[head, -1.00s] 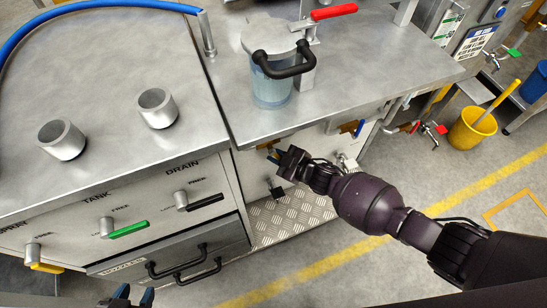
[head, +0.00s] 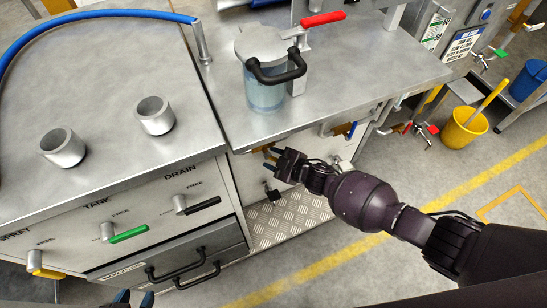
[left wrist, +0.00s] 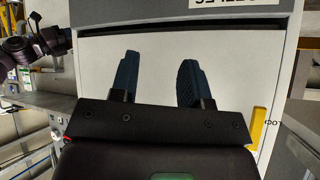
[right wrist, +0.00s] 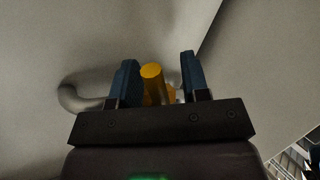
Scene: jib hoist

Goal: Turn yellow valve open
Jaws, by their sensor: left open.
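A yellow lever (head: 48,272) sits under the SPRAY label on the steel cabinet front, at the lower left of the head view. A yellow handle also shows at the right of the left wrist view (left wrist: 257,127). My left gripper (head: 134,296) is open and empty in front of the cabinet, its fingertips just showing at the bottom edge. My right gripper (head: 271,155) is below the steel table's edge. In the right wrist view, a yellow rod-like part (right wrist: 152,84) stands between its open fingers, nearer the left finger. Contact cannot be told.
A green lever (head: 128,234) and a black lever (head: 203,205) are to the right of the yellow one. Black drawer handles (head: 180,262) stick out below. A lidded clear vessel (head: 265,90) stands on the steel table. A yellow bucket (head: 464,128) is on the floor at right.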

